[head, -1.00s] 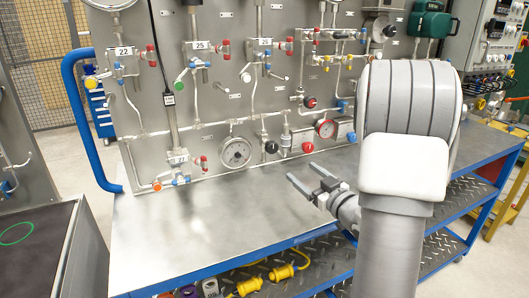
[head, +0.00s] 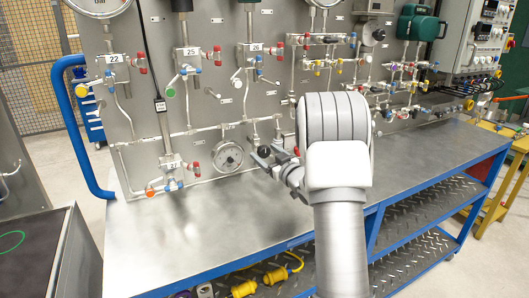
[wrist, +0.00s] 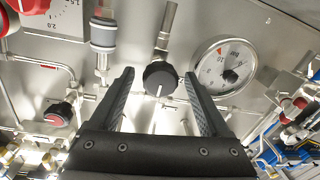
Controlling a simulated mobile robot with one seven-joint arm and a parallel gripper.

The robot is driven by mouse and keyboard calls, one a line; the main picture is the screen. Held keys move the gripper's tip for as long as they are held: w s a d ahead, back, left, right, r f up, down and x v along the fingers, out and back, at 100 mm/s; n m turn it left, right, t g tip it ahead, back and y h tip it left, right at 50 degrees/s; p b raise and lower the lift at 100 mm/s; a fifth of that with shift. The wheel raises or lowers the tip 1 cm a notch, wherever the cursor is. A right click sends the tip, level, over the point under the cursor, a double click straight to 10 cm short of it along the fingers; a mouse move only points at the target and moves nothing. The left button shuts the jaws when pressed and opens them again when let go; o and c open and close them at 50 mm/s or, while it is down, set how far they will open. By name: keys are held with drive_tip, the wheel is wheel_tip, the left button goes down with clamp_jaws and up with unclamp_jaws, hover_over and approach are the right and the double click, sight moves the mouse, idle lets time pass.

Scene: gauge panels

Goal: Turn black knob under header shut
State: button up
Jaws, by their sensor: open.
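The round black knob (wrist: 160,78) with a white pointer line sits on the panel, below a metal fitting and beside a dial gauge (wrist: 222,66) in the wrist view. My gripper (wrist: 159,80) is open, with one finger on each side of the knob and visible gaps. Whether the fingertips reach as deep as the knob is hard to tell. In the head view my gripper (head: 262,161) is close to the panel, just right of the gauge (head: 228,155). The knob is hard to separate from the dark fingers there.
A black knob with a red centre (wrist: 60,115) lies left in the wrist view. Pipes and valves crowd the panel. The metal bench top (head: 190,235) is clear at front left.

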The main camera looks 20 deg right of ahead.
drive_tip(key=shift+w+a, duration=0.1)
drive_tip(key=shift+w, duration=0.4)
clamp_jaws()
